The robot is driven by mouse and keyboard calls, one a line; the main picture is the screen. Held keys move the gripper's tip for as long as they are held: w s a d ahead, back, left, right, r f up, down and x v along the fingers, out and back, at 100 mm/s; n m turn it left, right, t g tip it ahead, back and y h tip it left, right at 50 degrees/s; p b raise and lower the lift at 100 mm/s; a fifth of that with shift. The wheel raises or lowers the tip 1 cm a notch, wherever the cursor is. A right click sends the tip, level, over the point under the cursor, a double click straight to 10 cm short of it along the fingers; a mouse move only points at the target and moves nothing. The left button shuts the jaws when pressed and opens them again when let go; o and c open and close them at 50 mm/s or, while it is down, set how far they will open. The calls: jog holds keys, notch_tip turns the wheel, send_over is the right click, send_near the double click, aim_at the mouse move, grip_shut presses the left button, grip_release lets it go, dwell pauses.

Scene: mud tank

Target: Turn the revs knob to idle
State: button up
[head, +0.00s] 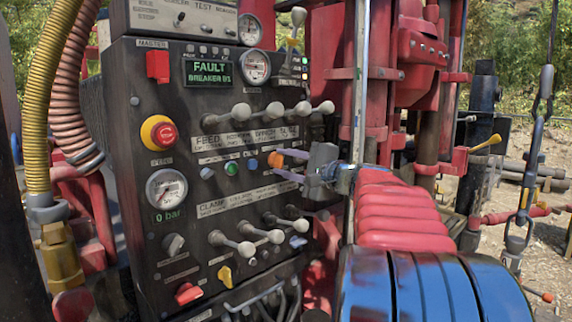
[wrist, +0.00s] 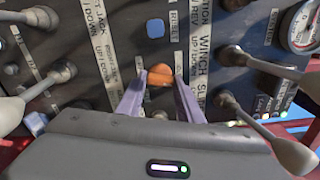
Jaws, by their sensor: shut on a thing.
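An orange knob (head: 275,160) sits on the right side of the dark control panel (head: 140,110), below the upper row of levers. My gripper (head: 278,164) reaches it from the right, its two purple fingers on either side. In the wrist view the orange knob (wrist: 160,74) is between the fingertips (wrist: 160,80), and the gripper is shut on it. The fingers cover its sides. Its label is too small and partly hidden to read, so I cannot tell its marked position.
Ball-ended levers stand above (head: 241,110) and below (head: 246,248) the knob, close to my gripper. A red emergency button (head: 160,132), a pressure gauge (head: 167,188) and a yellow knob (head: 225,276) are on the panel. A display (head: 209,73) reads FAULT.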

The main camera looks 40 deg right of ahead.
jog(key=shift+a+f+n, duration=0.15)
jog(key=shift+f+n, duration=0.1)
jog(key=shift+n, duration=1.05)
jog(key=o, duration=1.1)
jog(key=shift+r, duration=0.15)
jog(key=shift+s, duration=0.1)
jog(key=s, duration=1.3)
jog(key=shift+s+d, duration=0.25)
jog(key=shift+s, duration=0.05)
jog(key=shift+s, duration=0.1)
